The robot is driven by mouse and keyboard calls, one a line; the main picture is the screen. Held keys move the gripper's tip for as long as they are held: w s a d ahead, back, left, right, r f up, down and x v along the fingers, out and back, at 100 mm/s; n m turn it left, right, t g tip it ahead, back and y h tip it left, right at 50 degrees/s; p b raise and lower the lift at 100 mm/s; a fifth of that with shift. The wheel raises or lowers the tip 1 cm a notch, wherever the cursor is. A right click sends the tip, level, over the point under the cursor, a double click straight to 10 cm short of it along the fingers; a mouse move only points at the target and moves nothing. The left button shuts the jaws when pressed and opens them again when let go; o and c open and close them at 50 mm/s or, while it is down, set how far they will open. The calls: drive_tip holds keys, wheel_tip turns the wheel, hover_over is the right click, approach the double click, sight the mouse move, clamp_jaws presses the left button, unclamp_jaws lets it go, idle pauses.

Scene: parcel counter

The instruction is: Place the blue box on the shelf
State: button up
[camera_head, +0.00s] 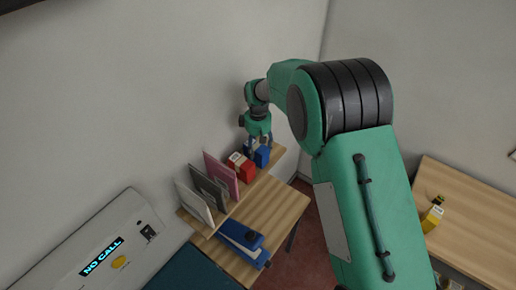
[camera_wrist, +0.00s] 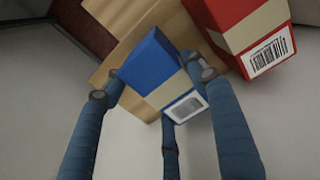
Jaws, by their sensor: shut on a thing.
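My gripper (camera_head: 257,147) is shut on the blue box (camera_head: 263,157) at the wall end of the narrow wooden shelf (camera_head: 278,152). In the wrist view the blue box (camera_wrist: 150,62), with a beige band and a white label, sits between the blue-grey fingers (camera_wrist: 155,88). The shelf's wood (camera_wrist: 112,72) shows behind the box there. I cannot tell whether the box touches the shelf or hangs just above it. The fingers partly hide the box in the head view.
A red box (camera_head: 243,168) stands on the shelf close beside the blue box. Upright pink, dark and white folders (camera_head: 222,178) stand farther along. A blue stapler-like object (camera_head: 241,240) lies on the desk (camera_head: 272,210) below. A yellow item (camera_head: 433,217) is on the right table.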

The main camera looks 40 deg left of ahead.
drive_tip(key=o, duration=1.4)
drive_tip(key=shift+c, duration=0.2)
drive_tip(key=shift+r, duration=0.1)
wheel_tip(320, 180, up, 12)
drive_tip(key=shift+b, duration=0.7)
drive_tip(key=shift+d, duration=0.1)
